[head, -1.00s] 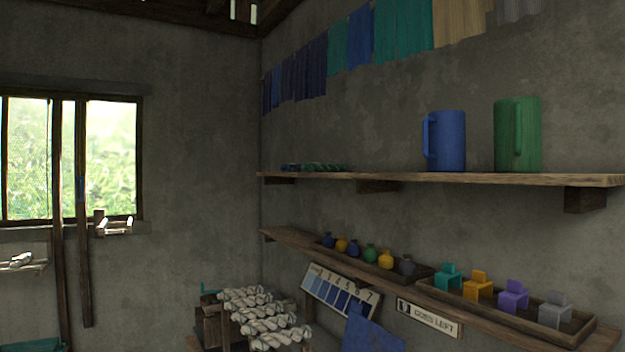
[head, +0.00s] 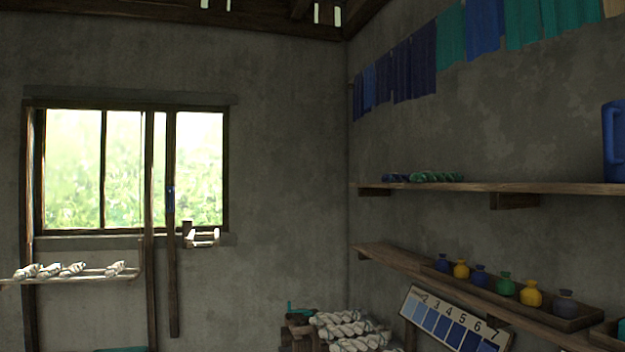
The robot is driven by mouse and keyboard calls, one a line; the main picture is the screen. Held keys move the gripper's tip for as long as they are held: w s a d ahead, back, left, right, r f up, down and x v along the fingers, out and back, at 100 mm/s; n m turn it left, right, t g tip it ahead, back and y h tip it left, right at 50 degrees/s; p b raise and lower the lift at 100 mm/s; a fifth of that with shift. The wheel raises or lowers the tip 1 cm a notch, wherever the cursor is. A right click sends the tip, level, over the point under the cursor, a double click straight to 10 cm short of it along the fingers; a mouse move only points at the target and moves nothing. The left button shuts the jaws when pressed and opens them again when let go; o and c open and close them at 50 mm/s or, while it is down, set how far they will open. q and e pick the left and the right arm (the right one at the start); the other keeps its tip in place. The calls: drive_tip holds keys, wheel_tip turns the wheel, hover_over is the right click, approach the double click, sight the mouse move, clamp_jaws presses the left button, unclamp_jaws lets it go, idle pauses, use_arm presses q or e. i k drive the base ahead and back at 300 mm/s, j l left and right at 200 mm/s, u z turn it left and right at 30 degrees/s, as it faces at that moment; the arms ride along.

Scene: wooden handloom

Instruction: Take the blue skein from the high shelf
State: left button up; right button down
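The blue skein (head: 396,178) lies at the left end of the high shelf (head: 560,188) on the right wall. It is small and dark in the head view. A green skein (head: 437,177) lies just to its right on the same shelf. Neither of my grippers shows in the head view, so their state is hidden.
A blue jug (head: 615,142) stands further right on the high shelf. A lower shelf (head: 385,256) below holds a tray of small coloured bottles (head: 505,284). Pale skeins (head: 345,330) are piled at the bottom. A rail with white skeins (head: 75,270) is at the left.

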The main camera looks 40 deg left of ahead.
sight(392, 177)
drive_tip(key=i+j+u, duration=0.1)
drive_tip(key=j, duration=0.3)
drive_tip(key=i+j+u, duration=0.1)
drive_tip(key=j, duration=0.3)
drive_tip(key=i+j+u, duration=0.1)
drive_tip(key=i+j, duration=0.2)
drive_tip(key=i+j+u, duration=0.1)
drive_tip(key=j, duration=0.35)
drive_tip(key=i+j+z, duration=0.15)
drive_tip(key=j, duration=0.2)
drive_tip(key=i+j+z, duration=0.1)
drive_tip(key=i+j, duration=0.15)
drive_tip(key=i+j+z, duration=0.15)
drive_tip(key=j, duration=0.3)
drive_tip(key=i+j+z, duration=0.1)
drive_tip(key=j, duration=0.25)
drive_tip(key=i+j+z, duration=0.15)
drive_tip(key=j, duration=0.25)
drive_tip(key=i, duration=0.05)
